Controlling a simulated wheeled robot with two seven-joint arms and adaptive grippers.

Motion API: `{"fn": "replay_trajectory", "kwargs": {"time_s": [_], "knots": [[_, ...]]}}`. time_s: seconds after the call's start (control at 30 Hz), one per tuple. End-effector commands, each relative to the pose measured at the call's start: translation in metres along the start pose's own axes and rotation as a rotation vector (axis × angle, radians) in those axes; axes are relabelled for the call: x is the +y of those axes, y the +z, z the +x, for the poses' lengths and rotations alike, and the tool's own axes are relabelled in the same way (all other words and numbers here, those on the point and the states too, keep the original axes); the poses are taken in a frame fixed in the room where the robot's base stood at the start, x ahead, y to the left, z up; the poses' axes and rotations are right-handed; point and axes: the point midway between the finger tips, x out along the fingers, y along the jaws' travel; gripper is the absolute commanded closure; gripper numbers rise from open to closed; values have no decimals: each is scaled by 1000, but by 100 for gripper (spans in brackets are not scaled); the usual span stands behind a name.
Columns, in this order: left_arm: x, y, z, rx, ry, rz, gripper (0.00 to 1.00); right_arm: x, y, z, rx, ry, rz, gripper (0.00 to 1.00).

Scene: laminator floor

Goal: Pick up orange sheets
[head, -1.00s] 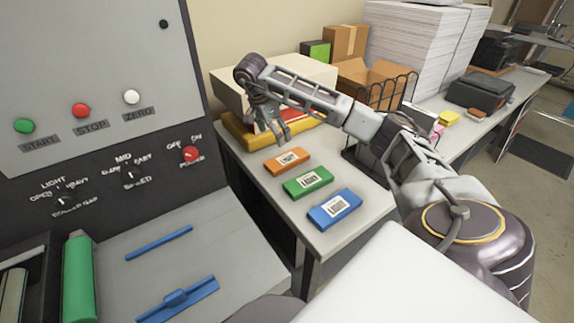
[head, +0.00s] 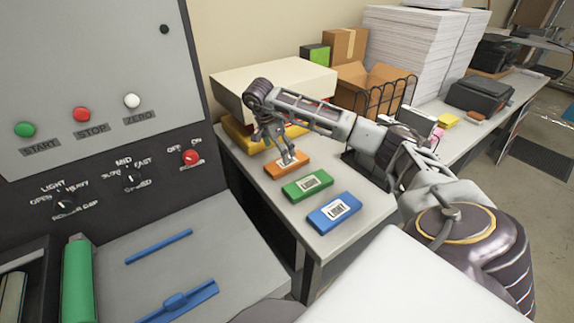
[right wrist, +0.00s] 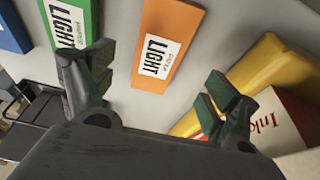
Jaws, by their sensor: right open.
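The orange pack of sheets (head: 286,166), with a white label, lies flat on the grey table. In the right wrist view the orange pack (right wrist: 170,20) sits between the fingers, its label reading LIGHT. My right gripper (head: 287,158) is open just above the pack, its fingers pointing down. In the right wrist view the right gripper (right wrist: 155,85) has its two fingers apart, one at each side of the pack, with nothing clamped. Whether the fingers touch the pack cannot be told. My left gripper is not in view.
A green pack (head: 308,185) and a blue pack (head: 334,213) lie in a row nearer me on the table (head: 350,250). A wire rack (head: 390,98) stands to the right.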

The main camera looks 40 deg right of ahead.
Motion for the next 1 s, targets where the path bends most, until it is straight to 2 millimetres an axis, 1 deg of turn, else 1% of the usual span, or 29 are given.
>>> {"fn": "replay_trajectory", "kwargs": {"time_s": [0.03,0.1,0.2,0.4,0.53,0.77,1.0], "knots": [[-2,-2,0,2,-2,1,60,0,0,7,1,3,0,12],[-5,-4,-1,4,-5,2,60,0,0,14,1,1,0,12],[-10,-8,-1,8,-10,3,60,0,0,21,1,1,0,12],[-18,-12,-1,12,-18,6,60,0,0,25,0,-1,0,12],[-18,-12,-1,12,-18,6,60,0,0,25,0,-1,0,12],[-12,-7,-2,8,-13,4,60,0,-1,29,0,1,0,12],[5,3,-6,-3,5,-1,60,2,-4,47,1,3,0,12]]}}
